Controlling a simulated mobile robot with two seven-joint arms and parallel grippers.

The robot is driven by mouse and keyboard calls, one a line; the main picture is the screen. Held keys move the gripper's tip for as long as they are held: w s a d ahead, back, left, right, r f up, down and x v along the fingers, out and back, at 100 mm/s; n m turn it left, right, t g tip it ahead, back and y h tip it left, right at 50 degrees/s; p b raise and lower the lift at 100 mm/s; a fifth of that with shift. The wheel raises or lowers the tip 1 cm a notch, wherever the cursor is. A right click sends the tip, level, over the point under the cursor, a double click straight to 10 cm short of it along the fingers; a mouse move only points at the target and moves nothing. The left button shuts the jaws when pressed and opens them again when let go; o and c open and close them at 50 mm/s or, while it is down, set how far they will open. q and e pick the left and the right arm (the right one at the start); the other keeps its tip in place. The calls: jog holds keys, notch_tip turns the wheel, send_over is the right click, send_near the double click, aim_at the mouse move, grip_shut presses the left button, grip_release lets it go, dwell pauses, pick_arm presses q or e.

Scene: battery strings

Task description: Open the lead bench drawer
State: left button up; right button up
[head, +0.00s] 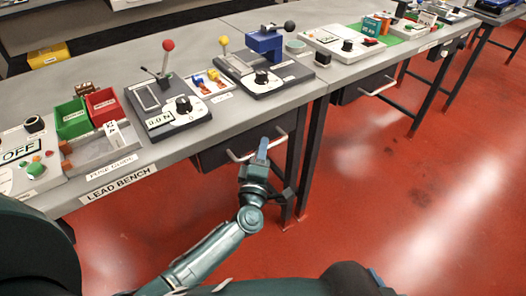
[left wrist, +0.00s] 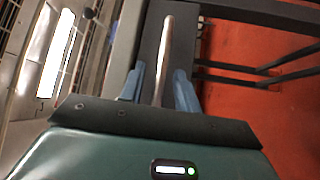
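The lead bench (head: 165,158) is the grey table with the "LEAD BENCH" label on its front edge. Its dark drawer (head: 215,157) hangs under the right part of the top and looks shut. The drawer's pale bar handle (head: 280,133) runs along its front. My left gripper (head: 262,148) is at the handle's middle. In the left wrist view its two blue fingers (left wrist: 159,88) are apart, with the handle bar (left wrist: 166,50) between them and a gap visible on each side. My right gripper is not in view.
Bench legs (head: 295,170) stand just right of the drawer. A second bench (head: 335,75) with its own drawer handle (head: 380,87) adjoins on the right. Red (head: 103,104) and green bins (head: 72,118) and lever devices stand on the lead bench. The red floor (head: 400,200) in front is clear.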

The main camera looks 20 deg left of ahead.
pick_arm(q)
jog(key=shift+w, duration=0.35)
jog(key=shift+c, duration=0.3)
grip_shut()
